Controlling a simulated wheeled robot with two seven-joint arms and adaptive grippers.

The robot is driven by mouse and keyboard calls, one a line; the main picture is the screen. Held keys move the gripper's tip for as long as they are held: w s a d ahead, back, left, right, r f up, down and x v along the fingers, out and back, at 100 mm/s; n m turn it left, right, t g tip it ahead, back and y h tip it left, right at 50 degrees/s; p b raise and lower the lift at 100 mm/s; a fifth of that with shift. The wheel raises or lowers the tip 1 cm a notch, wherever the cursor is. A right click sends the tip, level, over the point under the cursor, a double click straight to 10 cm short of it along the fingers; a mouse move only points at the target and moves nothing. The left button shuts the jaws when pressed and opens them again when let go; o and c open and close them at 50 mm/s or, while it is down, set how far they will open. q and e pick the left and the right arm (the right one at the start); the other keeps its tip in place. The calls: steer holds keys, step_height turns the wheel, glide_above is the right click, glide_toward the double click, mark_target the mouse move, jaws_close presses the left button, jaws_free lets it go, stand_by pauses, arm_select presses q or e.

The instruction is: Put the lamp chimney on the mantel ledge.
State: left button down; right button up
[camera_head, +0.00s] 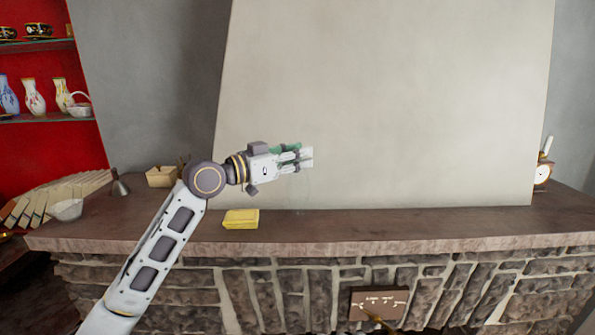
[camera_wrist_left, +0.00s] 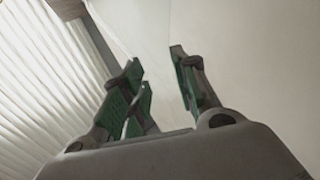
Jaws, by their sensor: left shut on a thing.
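My left gripper (camera_head: 306,157) reaches in from the left above the mantel ledge (camera_head: 400,226), a long brown slab on a stone front. It is shut on the lamp chimney (camera_head: 303,190), a clear glass piece that shows only as faint outlines below the fingers. Its lower end appears close to the ledge top; whether it touches cannot be told. In the left wrist view the green-padded fingers stand apart around the almost invisible glass (camera_wrist_left: 150,45). My right gripper is not in view.
A yellow box (camera_head: 241,219) lies on the ledge left of the chimney. A beige box (camera_head: 161,176), a dark funnel-shaped thing (camera_head: 120,185), a glass bowl (camera_head: 67,209) and books (camera_head: 45,202) are farther left. A clock (camera_head: 543,175) stands far right. The ledge between is clear.

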mark_target(292, 173)
arm_select(q)
steer(key=shift+f, duration=0.15)
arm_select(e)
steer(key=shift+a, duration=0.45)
arm_select(q)
steer(key=shift+f, duration=1.75)
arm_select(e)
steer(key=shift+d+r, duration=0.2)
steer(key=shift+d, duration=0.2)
arm_select(q)
steer(key=shift+f, duration=0.15)
steer(key=c, duration=1.1)
jaws_free()
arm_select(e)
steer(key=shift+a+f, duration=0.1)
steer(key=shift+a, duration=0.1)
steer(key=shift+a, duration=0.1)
